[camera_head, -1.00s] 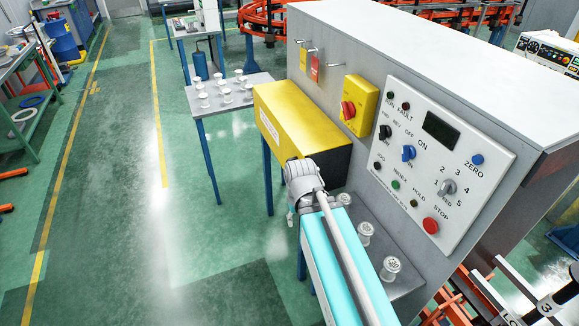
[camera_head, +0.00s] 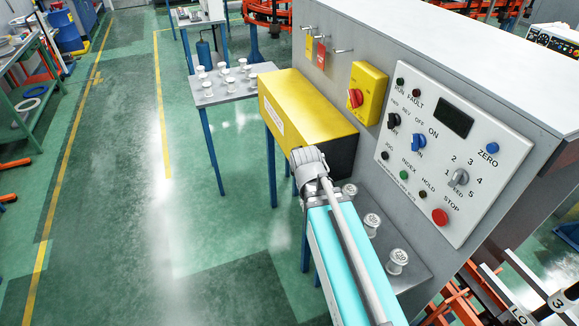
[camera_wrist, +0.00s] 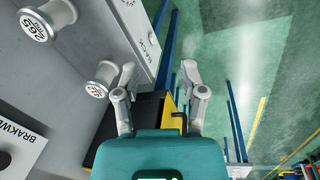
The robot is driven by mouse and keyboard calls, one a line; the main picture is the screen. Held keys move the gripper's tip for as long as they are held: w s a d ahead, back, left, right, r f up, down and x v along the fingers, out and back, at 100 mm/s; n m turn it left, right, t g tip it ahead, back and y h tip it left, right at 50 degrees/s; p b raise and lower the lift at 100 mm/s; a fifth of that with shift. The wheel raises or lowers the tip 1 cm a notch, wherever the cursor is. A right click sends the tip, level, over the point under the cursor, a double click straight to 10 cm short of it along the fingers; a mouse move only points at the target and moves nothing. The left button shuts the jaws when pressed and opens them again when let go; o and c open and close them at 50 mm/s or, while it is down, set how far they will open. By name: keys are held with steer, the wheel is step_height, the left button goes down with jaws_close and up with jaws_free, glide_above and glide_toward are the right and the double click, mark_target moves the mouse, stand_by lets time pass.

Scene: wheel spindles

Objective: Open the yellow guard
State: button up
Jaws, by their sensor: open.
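The yellow guard (camera_head: 305,108) is a long box cover on the front of the grey machine, with a yellow top and front and a black end face. It looks closed. In the wrist view, part of its black and yellow surface (camera_wrist: 150,108) shows low, behind my fingers. My gripper (camera_wrist: 159,75) is open, with its two fingers apart and nothing seen held between them.
Several white spindles stand on a shelf (camera_head: 415,278) right of my arm; one (camera_wrist: 102,78) is close to my left finger in the wrist view. A control panel (camera_head: 455,150) and a yellow switch box (camera_head: 367,92) are on the machine. A side table (camera_head: 240,92) holds more spindles.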

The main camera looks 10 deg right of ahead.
steer(key=w+a+f+m+t+h+b, duration=0.1)
steer(key=w+f+m+h+b, duration=0.25)
steer(key=w+b, duration=0.25)
steer(key=w+a+f+m+t+h+b, duration=0.1)
steer(key=w+f+m+h+b, duration=0.2)
steer(key=w+h+b, duration=0.3)
steer(key=w+a+r+m+t+h+b, duration=0.1)
steer(key=w+a+m+t+h+b, duration=0.3)
steer(key=w+a+b, duration=0.4)
steer(key=a+m+h+b, duration=0.1)
steer(key=a+b, duration=0.1)
steer(key=a, duration=0.1)
steer(key=shift+w+a+m+t+b, duration=0.35)
steer(key=shift+w+t+b, duration=0.05)
steer(key=shift+w+d, duration=0.1)
steer(key=shift+d, duration=0.1)
glide_above(292, 172)
steer(key=shift+w+d, duration=0.1)
steer(key=shift+w, duration=0.2)
jaws_close()
